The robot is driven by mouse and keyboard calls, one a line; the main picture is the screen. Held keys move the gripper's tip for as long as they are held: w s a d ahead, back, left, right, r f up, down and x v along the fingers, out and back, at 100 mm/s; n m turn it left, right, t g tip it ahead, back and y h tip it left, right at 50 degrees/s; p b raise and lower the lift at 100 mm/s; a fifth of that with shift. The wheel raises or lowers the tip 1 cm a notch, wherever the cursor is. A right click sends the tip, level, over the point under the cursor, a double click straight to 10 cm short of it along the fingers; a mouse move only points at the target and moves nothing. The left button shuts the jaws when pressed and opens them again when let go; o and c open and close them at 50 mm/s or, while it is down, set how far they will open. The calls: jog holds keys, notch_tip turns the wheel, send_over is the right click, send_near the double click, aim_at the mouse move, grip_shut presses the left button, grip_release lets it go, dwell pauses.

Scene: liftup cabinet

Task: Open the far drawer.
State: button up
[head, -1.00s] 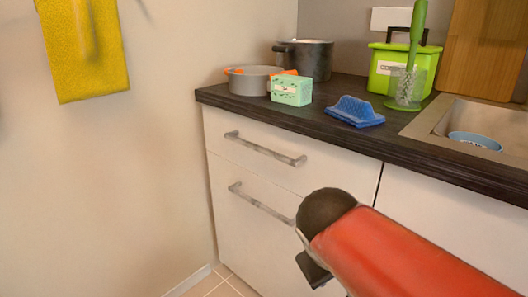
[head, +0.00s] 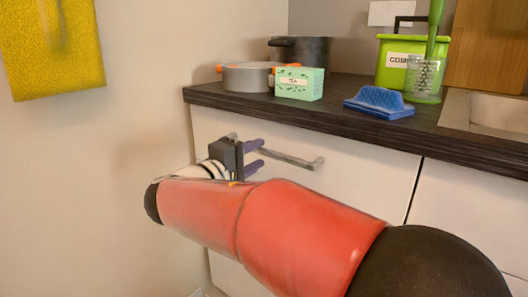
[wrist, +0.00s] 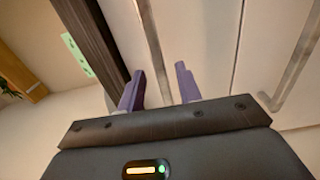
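The upper drawer (head: 360,172) is white and looks shut under the dark countertop. Its grey bar handle (head: 295,159) also shows in the wrist view (wrist: 150,40). My gripper (head: 258,155) is in front of this handle near its left end. In the wrist view its two purple fingers (wrist: 159,72) are apart, with the upper handle running between them; I cannot tell whether they touch it. The lower drawer's handle (wrist: 300,65) lies to the right in the wrist view. In the head view my red arm hides most of the lower drawer.
On the countertop (head: 300,112) are a grey pan (head: 247,77), a tea box (head: 300,84), a dark pot (head: 305,50), a blue sponge (head: 379,101) and a green bin (head: 395,60). A sink (head: 490,110) is at right. The wall (head: 140,120) is close on the left.

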aim_at(261, 152)
jog(key=shift+x, duration=1.6)
jog(key=shift+c, duration=0.4)
grip_shut()
